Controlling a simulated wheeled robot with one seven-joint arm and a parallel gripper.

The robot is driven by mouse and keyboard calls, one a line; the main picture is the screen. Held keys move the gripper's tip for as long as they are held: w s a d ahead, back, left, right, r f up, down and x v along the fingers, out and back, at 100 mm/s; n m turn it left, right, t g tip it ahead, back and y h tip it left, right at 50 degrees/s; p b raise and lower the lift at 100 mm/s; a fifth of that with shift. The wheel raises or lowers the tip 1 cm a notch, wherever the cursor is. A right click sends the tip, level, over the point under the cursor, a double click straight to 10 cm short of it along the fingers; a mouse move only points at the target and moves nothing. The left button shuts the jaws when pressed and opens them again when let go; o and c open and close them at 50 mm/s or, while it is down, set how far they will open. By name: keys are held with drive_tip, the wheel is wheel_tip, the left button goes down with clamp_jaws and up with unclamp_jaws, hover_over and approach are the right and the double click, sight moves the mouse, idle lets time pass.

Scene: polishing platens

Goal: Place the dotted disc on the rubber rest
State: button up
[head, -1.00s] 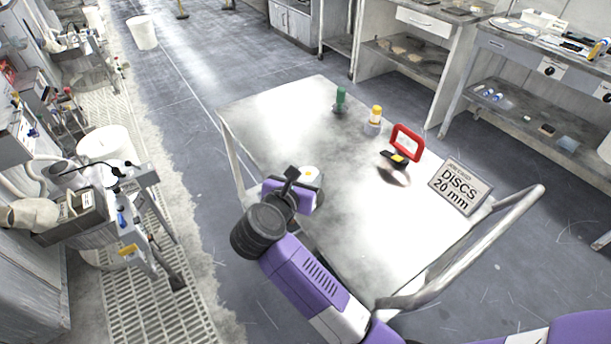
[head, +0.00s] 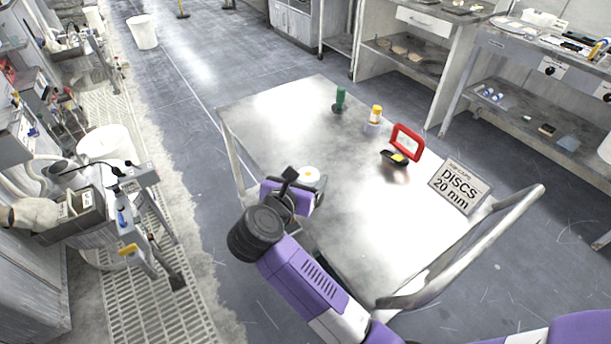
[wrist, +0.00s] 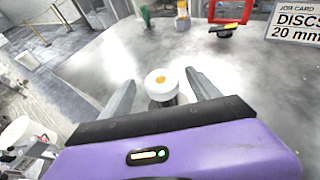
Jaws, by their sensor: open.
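The dotted disc (wrist: 161,80) is white and round with an orange-yellow dot on top. My gripper (wrist: 163,88) is open, with one grey finger on each side of the disc and a gap visible on both sides. In the head view my gripper (head: 300,185) is over the near left part of the table. I cannot tell for certain which thing is the rubber rest.
On the metal table (head: 275,115) stand a green bottle-like item (head: 340,99), a yellow-topped pale item (head: 375,118), a red frame (head: 407,142) with a black and yellow piece at its foot, and a "DISCS 20 mm" card (head: 459,187). The table's middle is clear.

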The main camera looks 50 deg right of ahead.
drive_tip(key=b+v, duration=0.1)
drive_tip(key=v, duration=1)
drive_tip(key=s+d+r+n+t+h, duration=0.2)
drive_tip(key=s+d+r+n+h, duration=0.3)
drive_tip(key=s, duration=0.3)
drive_tip(key=s+a+r+n+t+y, duration=0.25)
drive_tip(key=s+r+n+t, duration=0.35)
drive_tip(key=n+t, duration=0.75)
drive_tip(key=s+a+f+n+g+y, duration=0.2)
drive_tip(key=s+a+f+n+y, duration=0.4)
drive_tip(key=n, duration=0.9)
drive_tip(key=s+a+f+n+g+y, duration=0.3)
drive_tip(key=s+a+f+n+y, duration=0.4)
drive_tip(key=n, duration=0.9)
drive_tip(key=shift+s+f+y, duration=0.15)
drive_tip(key=shift+s+y, duration=0.05)
drive_tip(key=shift+y, duration=0.95)
